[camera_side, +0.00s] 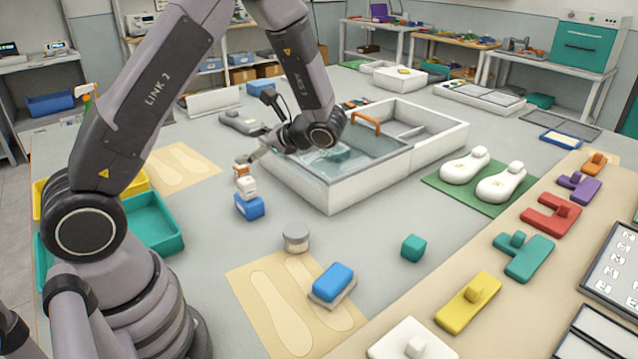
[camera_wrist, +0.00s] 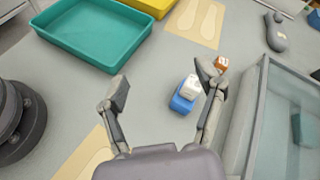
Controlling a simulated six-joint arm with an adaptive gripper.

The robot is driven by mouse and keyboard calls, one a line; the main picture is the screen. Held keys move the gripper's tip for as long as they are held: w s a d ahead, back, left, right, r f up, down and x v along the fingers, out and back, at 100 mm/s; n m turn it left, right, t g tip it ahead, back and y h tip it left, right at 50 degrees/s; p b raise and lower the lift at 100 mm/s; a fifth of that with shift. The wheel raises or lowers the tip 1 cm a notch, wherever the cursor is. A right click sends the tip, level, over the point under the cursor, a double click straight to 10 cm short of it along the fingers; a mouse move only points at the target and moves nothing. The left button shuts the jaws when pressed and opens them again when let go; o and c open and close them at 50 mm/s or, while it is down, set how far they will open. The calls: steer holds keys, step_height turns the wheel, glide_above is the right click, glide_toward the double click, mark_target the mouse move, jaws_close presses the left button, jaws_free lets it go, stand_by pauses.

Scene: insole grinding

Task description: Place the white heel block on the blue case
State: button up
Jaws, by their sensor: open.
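The white heel block (camera_side: 246,187) is a small white cube with a dark mark, right up against the blue case (camera_side: 249,208). I cannot tell whether it rests on the case or just behind it. An orange block (camera_side: 241,171) shows just beyond the white one. In the wrist view, the white block (camera_wrist: 190,87) overlaps the blue case (camera_wrist: 181,104), and the orange block (camera_wrist: 221,63) is apart at the upper right. My gripper (camera_wrist: 164,84) is open and empty, its right finger beside the white block.
A glass-sided white basin (camera_side: 335,199) stands close to the right of the blocks. A teal tray (camera_side: 155,226) and a yellow tray (camera_wrist: 150,4) are to the left. A round grey tin (camera_side: 296,238) and a blue-topped block (camera_side: 332,281) stand nearer the front.

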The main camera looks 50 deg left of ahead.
steer(key=s+d+r+n+t+h, duration=0.8)
steer(key=s+d+r+t+h, duration=0.2)
steer(key=s+d+r+h, duration=0.2)
steer(key=s+d+r, duration=0.2)
steer(key=s+r, duration=0.1)
steer(key=s, duration=0.1)
steer(key=shift+d+r+t, duration=0.3)
steer(key=shift+t, duration=0.1)
